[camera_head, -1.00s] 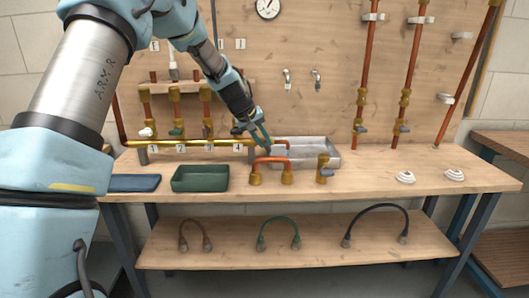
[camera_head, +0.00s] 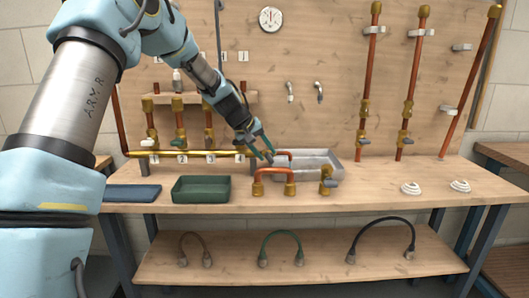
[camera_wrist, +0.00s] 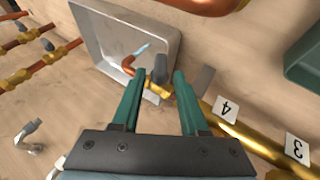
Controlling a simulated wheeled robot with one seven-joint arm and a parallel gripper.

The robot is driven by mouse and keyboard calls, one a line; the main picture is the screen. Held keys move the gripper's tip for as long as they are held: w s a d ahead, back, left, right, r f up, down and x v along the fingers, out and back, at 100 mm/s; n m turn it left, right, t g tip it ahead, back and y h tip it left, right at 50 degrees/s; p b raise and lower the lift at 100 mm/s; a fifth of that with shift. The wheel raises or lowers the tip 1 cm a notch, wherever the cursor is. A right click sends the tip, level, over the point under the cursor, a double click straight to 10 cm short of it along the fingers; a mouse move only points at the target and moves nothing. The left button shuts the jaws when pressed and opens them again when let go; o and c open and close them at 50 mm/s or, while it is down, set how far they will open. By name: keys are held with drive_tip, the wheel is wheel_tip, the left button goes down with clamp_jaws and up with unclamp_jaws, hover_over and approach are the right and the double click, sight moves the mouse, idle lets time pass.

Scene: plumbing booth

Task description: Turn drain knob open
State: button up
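The drain knob (camera_wrist: 160,70) is a dark grey lever on the brass valve at the end of the brass manifold pipe (camera_wrist: 245,138), in the wrist view. My gripper (camera_wrist: 157,80) is open, with its two green fingers on either side of the lever in that view. I cannot tell whether they touch it. A copper elbow spout (camera_wrist: 129,63) leads from the valve over the metal tray (camera_wrist: 175,42). In the head view, my gripper (camera_head: 262,152) is at the manifold's right end beside the tray (camera_head: 335,170). The knob is hard to make out there.
A green bin (camera_head: 200,190) and a blue tray (camera_head: 132,193) stand at the bench's left front. A copper U-pipe (camera_head: 274,174) and a brass valve (camera_head: 327,180) stand in front of the metal tray. Upright copper pipes (camera_head: 415,70) line the back board. The bench's right front holds two white discs (camera_head: 411,187).

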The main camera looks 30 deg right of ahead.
drive_tip(key=shift+o, duration=0.3)
drive_tip(key=shift+r, duration=0.1)
drive_tip(key=shift+a+r, duration=0.25)
drive_tip(key=shift+r, duration=0.05)
drive_tip(key=b+v, duration=0.1)
drive_tip(key=v, duration=0.9)
drive_tip(key=shift+f+b, duration=0.2)
drive_tip(key=shift+b, duration=0.3)
